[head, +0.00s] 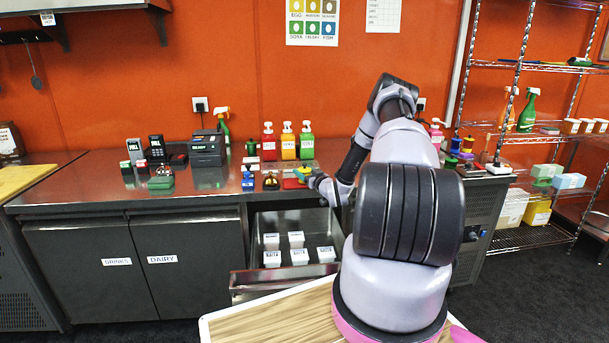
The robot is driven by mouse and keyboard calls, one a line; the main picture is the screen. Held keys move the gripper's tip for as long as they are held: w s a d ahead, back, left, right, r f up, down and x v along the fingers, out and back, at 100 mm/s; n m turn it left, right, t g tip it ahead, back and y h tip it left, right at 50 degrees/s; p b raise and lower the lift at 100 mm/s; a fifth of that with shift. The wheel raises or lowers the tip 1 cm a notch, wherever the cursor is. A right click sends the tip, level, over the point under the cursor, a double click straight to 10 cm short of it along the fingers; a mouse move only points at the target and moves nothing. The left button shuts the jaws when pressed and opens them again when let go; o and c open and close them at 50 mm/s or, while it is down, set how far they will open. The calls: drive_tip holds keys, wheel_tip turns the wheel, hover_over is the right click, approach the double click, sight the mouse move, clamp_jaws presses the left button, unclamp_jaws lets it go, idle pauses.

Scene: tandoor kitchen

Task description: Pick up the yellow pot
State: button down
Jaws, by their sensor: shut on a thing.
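The yellow pot (303,170) is a small bright yellow thing on the steel counter, in front of the pump bottles. My gripper (309,176) is at its right side, reaching in from the right, and is shut on it. The fingertips are small in this view and partly merge with the pot. Something green shows beside or under the pot. I cannot tell whether the pot is clear of the counter.
Red, yellow and green pump bottles (288,141) stand close behind. A blue pot (248,181) and a small dark item (270,181) sit to the left. An open drawer (290,279) holding several white tubs juts out below. Wire shelves (522,132) stand at right.

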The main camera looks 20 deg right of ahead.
drive_tip(key=shift+r, duration=4.75)
drive_tip(key=shift+r, duration=0.1)
drive_tip(key=s+a+f+m+h, duration=0.1)
drive_tip(key=s+a+h, duration=0.1)
drive_tip(key=s+a, duration=1.35)
drive_tip(key=s+a+r, duration=0.2)
drive_tip(key=s, duration=0.2)
drive_tip(key=w+d, duration=0.5)
drive_tip(key=w, duration=0.1)
drive_tip(key=w+d+y, duration=0.1)
drive_tip(key=w+d, duration=0.5)
drive_tip(key=w, duration=0.1)
drive_tip(key=w+d+f+n+y, duration=0.1)
drive_tip(key=w+d, duration=0.5)
drive_tip(key=shift+w+d, duration=0.25)
drive_tip(key=shift+w, duration=0.05)
